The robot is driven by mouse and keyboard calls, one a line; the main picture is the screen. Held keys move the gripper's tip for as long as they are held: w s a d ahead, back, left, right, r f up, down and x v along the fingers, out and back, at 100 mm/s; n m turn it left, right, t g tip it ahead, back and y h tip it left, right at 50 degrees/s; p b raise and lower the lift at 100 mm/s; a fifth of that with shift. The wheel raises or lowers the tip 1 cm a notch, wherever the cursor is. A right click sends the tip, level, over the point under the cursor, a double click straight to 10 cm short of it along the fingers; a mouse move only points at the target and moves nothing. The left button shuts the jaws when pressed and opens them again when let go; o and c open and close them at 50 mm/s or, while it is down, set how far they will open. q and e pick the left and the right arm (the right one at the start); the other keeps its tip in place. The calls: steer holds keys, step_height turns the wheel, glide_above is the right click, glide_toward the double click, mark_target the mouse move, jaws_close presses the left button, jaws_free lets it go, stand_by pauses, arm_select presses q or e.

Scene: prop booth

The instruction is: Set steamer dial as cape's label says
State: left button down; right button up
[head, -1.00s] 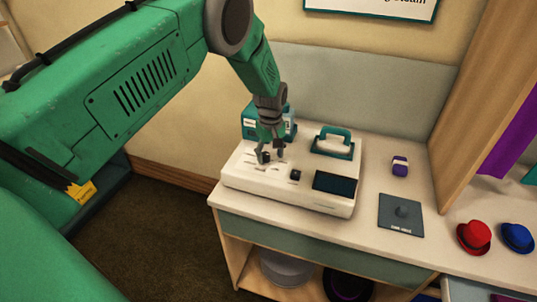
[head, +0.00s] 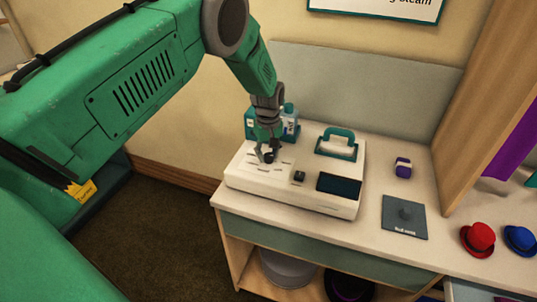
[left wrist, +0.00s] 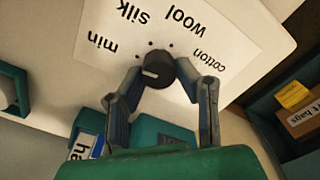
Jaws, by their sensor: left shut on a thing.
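The white steamer (head: 240,176) stands on the counter. Its black dial (left wrist: 160,68) is in the left wrist view, on a white panel printed min, silk, wool and cotton, seen upside down. The dial's white mark points left in that view, on the min side; I cannot tell the exact setting. My left gripper (head: 267,156) is shut on the dial, one finger on each side. A purple cloth (head: 512,140) hangs at the right edge and may be the cape; no label on it can be read. My right gripper is not in view.
The steamer also bears a black knob (head: 299,176), a dark screen (head: 339,185) and a teal-handled iron (head: 338,148). A teal box (head: 290,124) stands behind. To the right are a purple-and-white item (head: 403,168), a grey plate (head: 405,228), and red (head: 478,239) and blue (head: 520,240) hats.

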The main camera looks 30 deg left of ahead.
mark_target(269, 155)
arm_select(q)
steer(key=m, duration=0.3)
steer(key=m+b, duration=0.1)
steer(key=shift+s+d+f, duration=0.25)
steer(key=shift+f, duration=0.05)
steer(key=m, duration=0.5)
steer(key=shift+s, duration=0.1)
steer(key=shift+m, duration=0.4)
steer(key=c, duration=1.3)
jaws_free()
steer(key=shift+o, duration=0.5)
steer(key=shift+r, duration=0.1)
steer(key=shift+r, duration=0.15)
steer(key=shift+w+r, duration=0.25)
steer(key=shift+r, duration=0.1)
step_height(269, 155, up, 11)
